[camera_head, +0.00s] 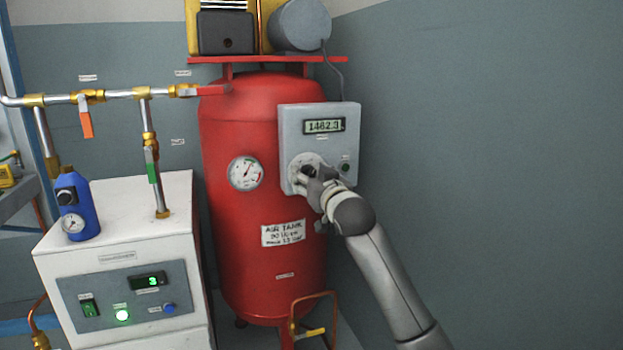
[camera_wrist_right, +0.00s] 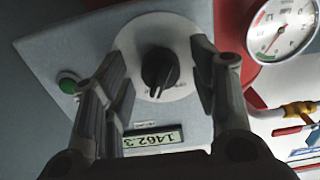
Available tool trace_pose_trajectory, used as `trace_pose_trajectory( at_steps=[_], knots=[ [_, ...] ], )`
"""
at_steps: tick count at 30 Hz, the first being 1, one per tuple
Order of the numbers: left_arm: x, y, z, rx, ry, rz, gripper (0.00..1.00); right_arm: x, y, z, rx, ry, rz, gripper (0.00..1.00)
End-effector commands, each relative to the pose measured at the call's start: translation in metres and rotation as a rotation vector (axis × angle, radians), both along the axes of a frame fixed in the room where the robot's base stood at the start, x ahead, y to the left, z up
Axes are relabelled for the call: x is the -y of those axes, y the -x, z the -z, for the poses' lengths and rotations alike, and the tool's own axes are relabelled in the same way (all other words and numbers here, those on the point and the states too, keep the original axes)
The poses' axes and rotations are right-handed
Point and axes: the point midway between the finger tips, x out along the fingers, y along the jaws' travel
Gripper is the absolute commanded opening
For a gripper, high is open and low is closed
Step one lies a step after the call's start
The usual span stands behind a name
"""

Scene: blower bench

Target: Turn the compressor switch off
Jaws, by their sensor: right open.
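The compressor switch is a black rotary knob (camera_wrist_right: 160,70) on a round pale dial plate (camera_wrist_right: 183,25), on a grey control box (camera_head: 292,125) fixed to the red air tank (camera_head: 225,265). My right gripper (camera_head: 308,172) is at the dial in the head view and hides most of the knob there. In the right wrist view my open right gripper (camera_wrist_right: 163,85) has one finger on each side of the knob, with visible gaps to it. The box's display (camera_head: 324,126) reads about 1462.3. A green lamp or button (camera_head: 346,167) sits beside the dial. My left gripper is not in view.
A pressure gauge (camera_head: 246,173) is on the tank left of the box. A white dryer unit (camera_head: 120,235) with a lit green lamp and a blue bottle (camera_head: 77,205) stands at the left. Pipes with valves run above it. The right side is bare wall.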

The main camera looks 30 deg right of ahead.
Motion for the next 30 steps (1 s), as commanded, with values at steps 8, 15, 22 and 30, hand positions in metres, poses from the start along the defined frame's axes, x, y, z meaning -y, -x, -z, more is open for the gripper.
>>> trace_pose_trajectory(
  at_steps=[8,15,22,30],
  knots=[
    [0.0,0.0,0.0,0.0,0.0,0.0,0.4,0.0,0.0,0.0,-0.001,0.0,0.0,0.29],
    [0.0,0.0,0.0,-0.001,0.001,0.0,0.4,0.0,0.0,0.0,-0.001,0.0,0.0,0.08],
    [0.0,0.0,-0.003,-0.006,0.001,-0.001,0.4,0.0,0.0,0.0,-0.005,0.013,0.001,0.08],
    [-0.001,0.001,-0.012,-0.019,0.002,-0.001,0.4,0.001,0.0,-0.002,-0.018,0.068,0.001,0.08]
  ],
)
